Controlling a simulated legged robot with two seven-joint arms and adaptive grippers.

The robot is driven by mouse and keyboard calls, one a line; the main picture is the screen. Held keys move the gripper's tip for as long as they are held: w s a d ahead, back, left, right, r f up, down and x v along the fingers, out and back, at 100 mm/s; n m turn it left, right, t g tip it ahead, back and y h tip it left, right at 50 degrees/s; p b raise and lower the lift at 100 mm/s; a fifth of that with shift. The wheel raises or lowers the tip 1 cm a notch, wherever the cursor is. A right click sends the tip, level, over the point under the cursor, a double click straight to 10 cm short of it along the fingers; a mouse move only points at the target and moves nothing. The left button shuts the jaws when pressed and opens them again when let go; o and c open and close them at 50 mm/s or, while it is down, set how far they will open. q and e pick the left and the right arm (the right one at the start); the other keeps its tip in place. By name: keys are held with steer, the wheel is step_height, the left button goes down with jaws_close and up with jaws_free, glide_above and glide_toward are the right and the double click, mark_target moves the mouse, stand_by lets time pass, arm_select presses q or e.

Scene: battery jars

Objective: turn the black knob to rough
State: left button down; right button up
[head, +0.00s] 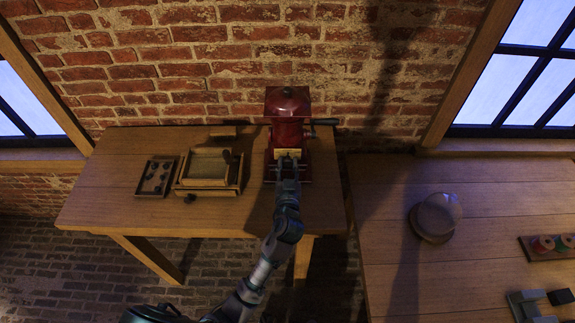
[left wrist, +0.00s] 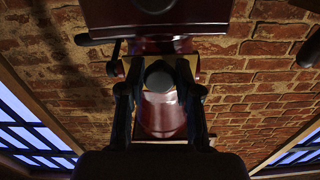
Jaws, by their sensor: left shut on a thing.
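A dark red machine (head: 287,105) stands at the back right of the left table, against the brick wall. My left arm reaches up to its front, and my left gripper (head: 288,158) is at a small brass-coloured plate (head: 287,152) there. In the left wrist view a round black knob (left wrist: 158,75) sits between the two fingers of my left gripper (left wrist: 159,68), which is shut on it. The knob is hidden by my gripper in the head view. I cannot read any marking or tell the knob's setting. My right gripper is out of view.
On the left table (head: 105,207) are a dark tray (head: 156,177) with small black parts and a wooden box (head: 210,181). A dark handle (head: 325,122) sticks out right of the machine. The right table (head: 385,240) carries a glass dome (head: 436,216).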

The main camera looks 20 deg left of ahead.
arm_select(q)
steer(key=shift+r+m+p, duration=0.15)
steer(key=shift+m+p, duration=0.55)
steer(key=shift+m, duration=0.4)
steer(key=shift+m+p, duration=0.5)
steer(key=shift+m, duration=0.4)
steer(key=m+p, duration=0.1)
steer(key=m, duration=0.1)
steer(key=shift+m+p, duration=0.3)
steer(key=m+p, duration=0.2)
steer(key=m, duration=0.2)
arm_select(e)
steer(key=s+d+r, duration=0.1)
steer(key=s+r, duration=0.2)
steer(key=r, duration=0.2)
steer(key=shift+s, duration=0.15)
arm_select(q)
steer(key=shift+m, duration=0.3)
steer(key=shift+f, duration=0.2)
steer(key=c, duration=1)
jaws_free()
steer(key=shift+c, duration=0.2)
steer(key=shift+o, duration=1.2)
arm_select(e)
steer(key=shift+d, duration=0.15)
